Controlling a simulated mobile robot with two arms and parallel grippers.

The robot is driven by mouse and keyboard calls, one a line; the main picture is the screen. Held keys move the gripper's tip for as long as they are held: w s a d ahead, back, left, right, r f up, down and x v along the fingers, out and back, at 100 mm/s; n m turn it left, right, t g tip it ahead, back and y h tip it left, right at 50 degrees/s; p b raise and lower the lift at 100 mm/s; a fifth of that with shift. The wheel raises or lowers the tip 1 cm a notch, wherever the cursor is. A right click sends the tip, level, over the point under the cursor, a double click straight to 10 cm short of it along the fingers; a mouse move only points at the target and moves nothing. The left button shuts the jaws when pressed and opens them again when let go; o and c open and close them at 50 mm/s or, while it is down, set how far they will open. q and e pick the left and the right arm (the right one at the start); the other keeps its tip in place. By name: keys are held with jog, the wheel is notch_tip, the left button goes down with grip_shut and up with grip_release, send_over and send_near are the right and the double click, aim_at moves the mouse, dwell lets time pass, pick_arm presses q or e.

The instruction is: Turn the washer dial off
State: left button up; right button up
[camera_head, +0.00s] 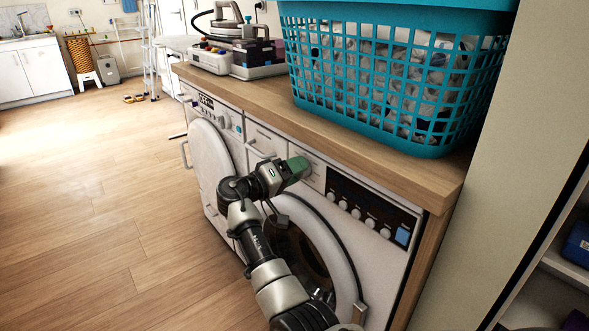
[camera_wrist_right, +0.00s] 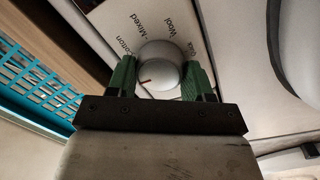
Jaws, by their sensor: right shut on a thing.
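The washer (camera_head: 380,270) is white, with a round door and a dark control strip, under a wooden worktop. Its dial (camera_wrist_right: 160,68) is a round white knob with a small reddish-brown mark, in the right wrist view. Printed words, among them "Mixed" and "Wool", surround it. My right gripper (camera_wrist_right: 160,80) has its green fingers on both sides of the dial, shut on it. In the head view the right gripper (camera_head: 300,167) is at the washer's front panel and hides most of the dial. My left gripper is not in view.
A teal basket (camera_head: 420,150) of laundry stands on the worktop (camera_head: 400,172) above the washer. A second white machine (camera_head: 215,150) is to the left, and an iron (camera_head: 226,20) sits on the worktop's far end. The wooden floor at left is clear.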

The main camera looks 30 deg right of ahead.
jog(key=shift+r, duration=0.1)
jog(key=o, duration=0.9)
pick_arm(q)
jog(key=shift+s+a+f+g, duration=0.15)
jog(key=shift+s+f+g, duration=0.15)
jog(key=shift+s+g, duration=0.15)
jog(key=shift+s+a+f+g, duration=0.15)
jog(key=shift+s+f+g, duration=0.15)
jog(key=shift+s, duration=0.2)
pick_arm(e)
jog(key=a, duration=1)
jog(key=shift+s+a+f, duration=0.1)
jog(key=shift+a+f, duration=0.25)
jog(key=shift+a, duration=0.05)
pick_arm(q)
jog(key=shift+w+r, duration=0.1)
